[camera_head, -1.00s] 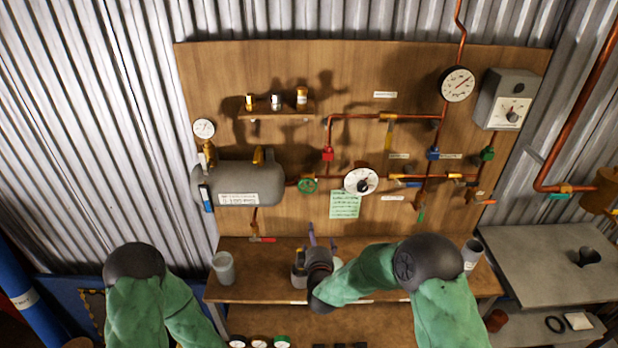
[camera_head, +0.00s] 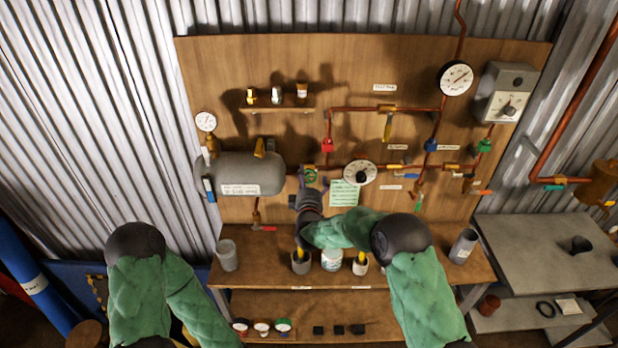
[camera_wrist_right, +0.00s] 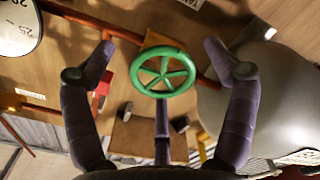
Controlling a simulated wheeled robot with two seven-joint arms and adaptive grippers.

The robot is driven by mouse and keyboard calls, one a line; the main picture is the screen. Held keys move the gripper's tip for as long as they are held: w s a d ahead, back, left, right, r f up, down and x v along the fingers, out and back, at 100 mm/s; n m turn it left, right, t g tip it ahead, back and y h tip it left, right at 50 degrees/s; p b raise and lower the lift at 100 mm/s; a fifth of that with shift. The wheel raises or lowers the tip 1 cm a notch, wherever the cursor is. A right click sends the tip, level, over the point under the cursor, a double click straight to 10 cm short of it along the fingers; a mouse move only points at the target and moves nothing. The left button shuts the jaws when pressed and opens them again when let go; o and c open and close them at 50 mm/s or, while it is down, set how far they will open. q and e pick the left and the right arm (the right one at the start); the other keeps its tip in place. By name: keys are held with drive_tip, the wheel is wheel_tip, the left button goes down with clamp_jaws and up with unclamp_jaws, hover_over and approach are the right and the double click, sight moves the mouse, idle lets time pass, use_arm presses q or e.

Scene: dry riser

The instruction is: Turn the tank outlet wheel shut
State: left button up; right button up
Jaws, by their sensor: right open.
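The tank outlet wheel is a green spoked handwheel (camera_wrist_right: 163,72) in the middle of the right wrist view. In the head view the green wheel (camera_head: 310,174) sits on the copper pipe just right of the grey tank (camera_head: 240,172). My right gripper (camera_wrist_right: 158,50) is open, with one purple-grey finger on each side of the wheel and a gap on both sides. In the head view my right gripper (camera_head: 307,185) is right at the wheel and partly covers it. My left arm shows at lower left, but its gripper is out of view.
A white round gauge (camera_head: 360,173) and a green note (camera_head: 344,194) are close to the right of the wheel. Below, the bench (camera_head: 400,262) holds several cups. Copper pipes and coloured valve handles cover the board's right half.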

drive_tip(key=shift+w, duration=0.55)
drive_tip(key=c, duration=1.1)
drive_tip(key=shift+f, duration=0.1)
